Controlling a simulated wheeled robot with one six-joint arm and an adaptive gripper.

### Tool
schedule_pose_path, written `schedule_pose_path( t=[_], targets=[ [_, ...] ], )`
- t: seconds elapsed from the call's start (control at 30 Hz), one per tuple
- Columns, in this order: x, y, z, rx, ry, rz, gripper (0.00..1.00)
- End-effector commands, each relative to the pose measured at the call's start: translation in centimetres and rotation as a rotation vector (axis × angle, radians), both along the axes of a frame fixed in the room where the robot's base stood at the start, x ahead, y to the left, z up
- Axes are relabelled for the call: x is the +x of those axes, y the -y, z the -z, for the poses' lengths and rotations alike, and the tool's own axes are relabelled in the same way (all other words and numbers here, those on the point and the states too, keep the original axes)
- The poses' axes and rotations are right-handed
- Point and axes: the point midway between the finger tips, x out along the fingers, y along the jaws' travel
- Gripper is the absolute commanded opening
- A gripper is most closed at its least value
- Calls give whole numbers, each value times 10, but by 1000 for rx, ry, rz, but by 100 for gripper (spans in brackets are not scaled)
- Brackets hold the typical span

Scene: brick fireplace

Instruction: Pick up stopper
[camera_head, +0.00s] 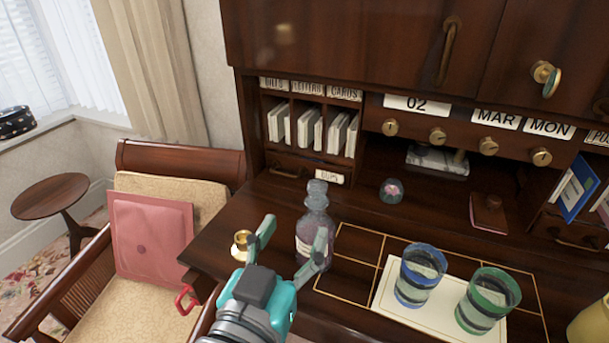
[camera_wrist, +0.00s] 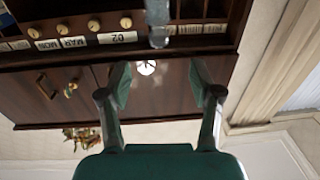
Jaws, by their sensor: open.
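The glass stopper (camera_head: 317,188) sits in the neck of a clear decanter (camera_head: 313,228) with a label, upright on the desk. In the wrist view, which looks upside down, a pale glass piece (camera_wrist: 158,30) hangs in at the top centre, in line with the gap between the fingers; I cannot tell stopper from neck there. My gripper (camera_head: 295,238) is open and empty in front of the decanter, with its fingers spread. In the head view its right finger overlaps the decanter body; I cannot tell whether they touch. The wrist view shows both fingertips (camera_wrist: 159,80) apart.
A small white-and-gold item (camera_head: 241,246) stands left of my gripper. Two striped glasses (camera_head: 420,274) stand on a cream mat (camera_head: 386,294) to the right. Letter slots (camera_head: 309,103) and the hutch stand behind the decanter. A chair with a pink cushion (camera_head: 150,233) is at the left.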

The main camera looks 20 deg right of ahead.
Motion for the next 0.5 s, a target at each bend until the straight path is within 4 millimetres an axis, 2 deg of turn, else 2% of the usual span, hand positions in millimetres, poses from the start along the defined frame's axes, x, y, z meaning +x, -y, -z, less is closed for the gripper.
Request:
schedule_pose_path(
  t=[0.5],
  targets=[
    [39,35,0,1,-1,2,64]
  ],
)
